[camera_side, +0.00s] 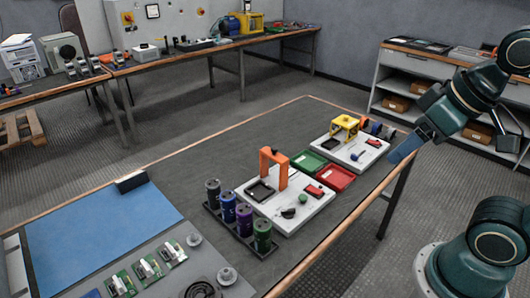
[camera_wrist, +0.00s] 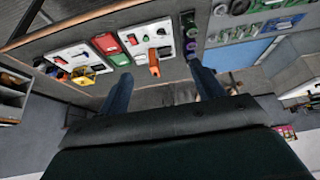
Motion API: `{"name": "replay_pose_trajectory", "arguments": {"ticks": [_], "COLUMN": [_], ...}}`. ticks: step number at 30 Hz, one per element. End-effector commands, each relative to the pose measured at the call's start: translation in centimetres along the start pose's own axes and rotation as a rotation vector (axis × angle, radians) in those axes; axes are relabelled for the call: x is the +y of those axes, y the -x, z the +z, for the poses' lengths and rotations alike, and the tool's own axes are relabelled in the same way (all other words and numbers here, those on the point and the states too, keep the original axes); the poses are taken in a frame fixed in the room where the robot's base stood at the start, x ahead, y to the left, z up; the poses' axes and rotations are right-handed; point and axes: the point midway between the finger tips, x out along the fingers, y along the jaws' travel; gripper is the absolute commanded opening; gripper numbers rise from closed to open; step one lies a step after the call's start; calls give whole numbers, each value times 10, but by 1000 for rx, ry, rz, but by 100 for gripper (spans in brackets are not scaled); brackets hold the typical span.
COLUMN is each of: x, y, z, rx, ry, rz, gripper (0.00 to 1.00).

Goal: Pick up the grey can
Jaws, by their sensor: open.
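The grey can (camera_side: 213,193) is dark and stands upright at the far left end of a row in a black rack (camera_side: 226,233) on the table. Beside it in the row are a blue can (camera_side: 228,207), a purple can (camera_side: 244,220) and a green can (camera_side: 262,235). My gripper (camera_side: 405,150) is raised beyond the table's right edge, far from the cans. In the wrist view its two blue fingers (camera_wrist: 162,90) are spread with nothing between them. The rack's row shows small at the top of that view, right of centre; I cannot clearly tell the grey can there.
A white board with an orange arch (camera_side: 273,166) stands right of the rack. Green (camera_side: 309,162) and red (camera_side: 334,178) trays and a second board with a yellow frame (camera_side: 344,127) lie farther back. A blue mat (camera_side: 100,235) and circuit boards lie left. The table's far middle is bare.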

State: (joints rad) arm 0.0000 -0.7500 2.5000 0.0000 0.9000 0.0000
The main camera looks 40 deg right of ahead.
Motion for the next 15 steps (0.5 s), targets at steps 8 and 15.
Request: {"name": "replay_pose_trajectory", "arguments": {"ticks": [8,15], "x": [-1,-8], "y": [0,-3], "z": [-9,-47], "rx": [-5,-23], "ry": [18,91], "rz": [-5,-28], "gripper": [66,66]}}
